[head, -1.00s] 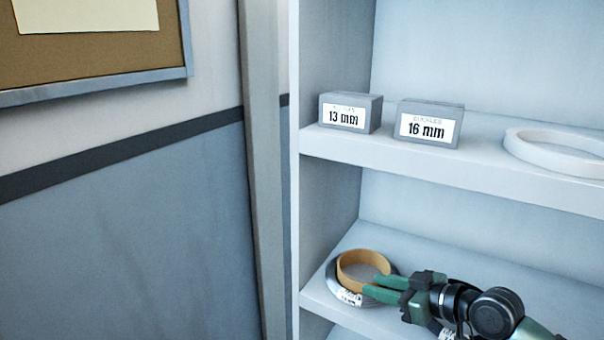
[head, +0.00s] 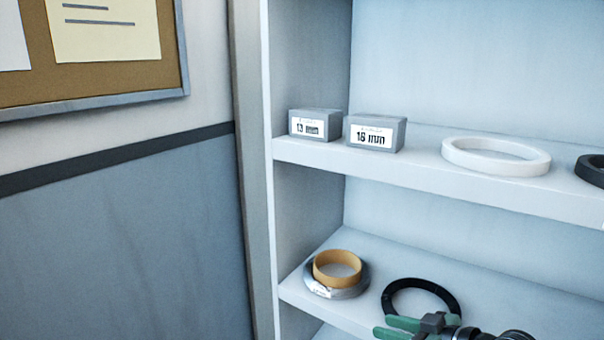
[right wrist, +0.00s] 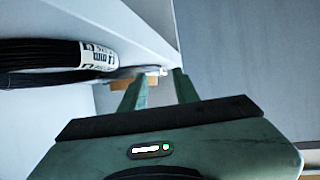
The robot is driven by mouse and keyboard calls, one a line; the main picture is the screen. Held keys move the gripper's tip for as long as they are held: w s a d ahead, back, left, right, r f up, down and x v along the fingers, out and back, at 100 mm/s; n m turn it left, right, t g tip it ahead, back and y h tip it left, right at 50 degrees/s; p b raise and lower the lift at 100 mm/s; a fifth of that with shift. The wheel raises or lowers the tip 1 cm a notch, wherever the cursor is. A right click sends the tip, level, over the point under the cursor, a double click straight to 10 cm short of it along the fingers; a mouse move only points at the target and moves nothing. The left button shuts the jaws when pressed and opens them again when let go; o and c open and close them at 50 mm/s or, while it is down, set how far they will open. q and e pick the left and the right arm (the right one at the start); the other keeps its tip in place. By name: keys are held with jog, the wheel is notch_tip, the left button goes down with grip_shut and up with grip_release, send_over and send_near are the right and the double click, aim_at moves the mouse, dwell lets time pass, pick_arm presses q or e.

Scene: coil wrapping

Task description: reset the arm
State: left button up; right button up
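My right gripper (head: 383,327) is at the bottom of the head view, in front of the lower shelf. Its two green fingers are apart with nothing between them, also in the right wrist view (right wrist: 160,82). A tan ring (head: 337,278) sits on a silver-grey coil (head: 350,292) on the lower shelf, to the left of the gripper and apart from it. A black coil (head: 452,292) lies just behind the gripper. A black coil with a white label (right wrist: 40,60) shows at the left of the wrist view. My left gripper is not in view.
The upper shelf (head: 440,180) holds two grey boxes, one (head: 315,124) on the left and one (head: 376,133) labelled 16 mm, a white ring (head: 495,156) and a dark ring (head: 592,170). The shelf's left upright (head: 268,200) stands beside the blue-grey wall (head: 120,250).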

jog(key=s+a+f+m+g+h, duration=0.1)
jog(key=s+a+f+g+h, duration=0.3)
jog(key=s+f, duration=0.95)
jog(key=s+d+f+m+g+h, duration=0.1)
jog(key=s+d+f+m+h, duration=0.15)
jog(key=s, duration=0.55)
jog(key=s+d+f+m+g+h, duration=0.1)
jog(key=s+d+m+h, duration=0.15)
jog(key=s, duration=0.65)
notch_tip(320, 180, down, 25)
jog(key=g, duration=0.1)
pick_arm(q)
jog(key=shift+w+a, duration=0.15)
pick_arm(e)
jog(key=s+d+f+g, duration=0.1)
jog(key=s+d+f, duration=0.1)
jog(key=s+f, duration=0.7)
jog(key=s+d+f, duration=0.1)
jog(key=s+f, duration=0.7)
jog(key=s, duration=0.1)
jog(key=shift+s+d+f+g, duration=0.2)
jog(key=shift+d+f+g, duration=0.2)
